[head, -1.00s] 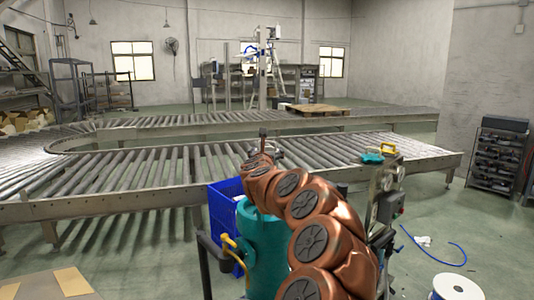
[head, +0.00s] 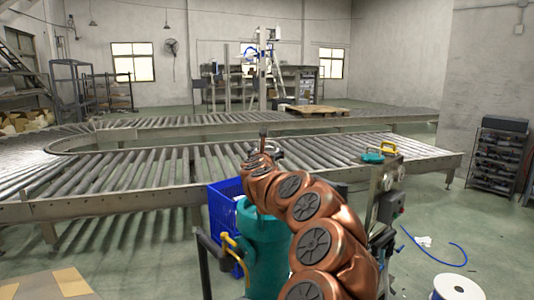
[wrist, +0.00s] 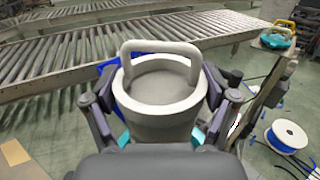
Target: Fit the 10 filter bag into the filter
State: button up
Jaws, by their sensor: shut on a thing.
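A pale grey round collar with a raised loop handle, taken to be the filter bag (wrist: 160,85), fills the middle of the wrist view. My gripper (wrist: 160,136) is shut on it, with dark fingers on both sides. The bag's lower part is hidden. The filter is a teal upright cylinder (head: 268,255) with a yellow handle at its left, in front of me in the head view. My copper arm covers much of its top and right side. Small teal patches show beside the fingers in the wrist view; I cannot tell whether they are filter or finger pads.
A blue crate (head: 226,207) stands behind the filter. Roller conveyors (head: 150,172) cross beyond. A teal lid-like part (head: 372,157) with a yellow handle lies on a stand at the right. A white spool (head: 457,288) and blue hose (head: 440,247) lie on the floor.

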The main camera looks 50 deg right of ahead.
notch_tip(320, 180, down, 10)
jog(key=b, duration=1)
jog(key=shift+f+b, duration=0.25)
jog(key=shift+b, duration=0.05)
dwell(3.6)
jog(key=shift+r, duration=0.2)
